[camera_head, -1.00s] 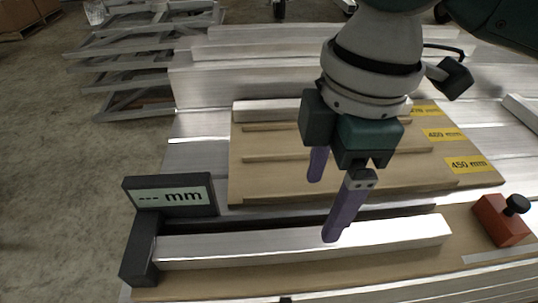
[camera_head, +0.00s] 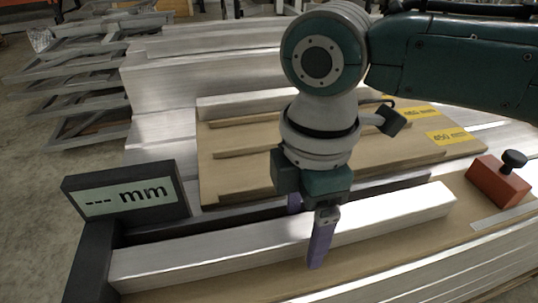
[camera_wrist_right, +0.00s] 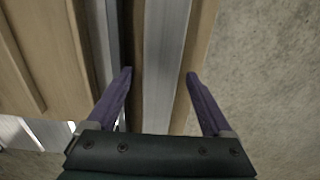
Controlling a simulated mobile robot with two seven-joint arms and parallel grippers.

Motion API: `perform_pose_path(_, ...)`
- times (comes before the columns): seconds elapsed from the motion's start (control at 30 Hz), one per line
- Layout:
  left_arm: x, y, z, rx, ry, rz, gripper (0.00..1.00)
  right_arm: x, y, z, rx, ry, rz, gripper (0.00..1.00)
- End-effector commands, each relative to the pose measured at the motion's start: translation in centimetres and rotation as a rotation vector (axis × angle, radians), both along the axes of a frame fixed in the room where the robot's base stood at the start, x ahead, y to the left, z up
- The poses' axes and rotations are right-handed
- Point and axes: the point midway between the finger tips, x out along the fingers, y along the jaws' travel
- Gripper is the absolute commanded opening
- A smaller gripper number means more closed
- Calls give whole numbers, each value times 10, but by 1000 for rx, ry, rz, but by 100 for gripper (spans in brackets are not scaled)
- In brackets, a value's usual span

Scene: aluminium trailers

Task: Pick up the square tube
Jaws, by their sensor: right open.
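The square tube (camera_head: 390,220) is a long silvery bar lying on a wooden board. Its left end is beside the dark gauge with the "--- mm" display (camera_head: 128,197). In the right wrist view the tube (camera_wrist_right: 165,65) runs between the two spread fingers (camera_wrist_right: 158,75), with visible gaps. My left gripper is not in view.
A red block with a black knob (camera_head: 499,180) sits on the board beyond the tube's right end. Behind is a wooden rack (camera_head: 230,175) with slats and yellow length labels (camera_head: 447,137). Metal frames (camera_head: 85,85) are stacked at the back left.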

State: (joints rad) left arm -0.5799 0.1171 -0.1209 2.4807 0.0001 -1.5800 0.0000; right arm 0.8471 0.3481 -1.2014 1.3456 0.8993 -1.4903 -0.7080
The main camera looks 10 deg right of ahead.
Motion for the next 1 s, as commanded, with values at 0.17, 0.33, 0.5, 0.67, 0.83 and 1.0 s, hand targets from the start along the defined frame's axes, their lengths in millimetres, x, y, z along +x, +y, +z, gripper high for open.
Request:
perform_pose_path(0.17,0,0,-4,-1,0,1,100,0,0,-10,0,-1,0,85)
perform_pose_path(0.33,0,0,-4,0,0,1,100,0,0,-9,0,-1,1,78)
perform_pose_path(0.5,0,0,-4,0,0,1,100,0,0,-9,0,-1,1,59)
perform_pose_path(0.67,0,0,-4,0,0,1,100,0,0,-9,0,-1,1,41)
perform_pose_path(0.83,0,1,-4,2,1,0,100,0,0,-9,0,-1,1,22)
perform_pose_path(1.0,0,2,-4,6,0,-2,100,0,0,-9,0,-1,1,3)
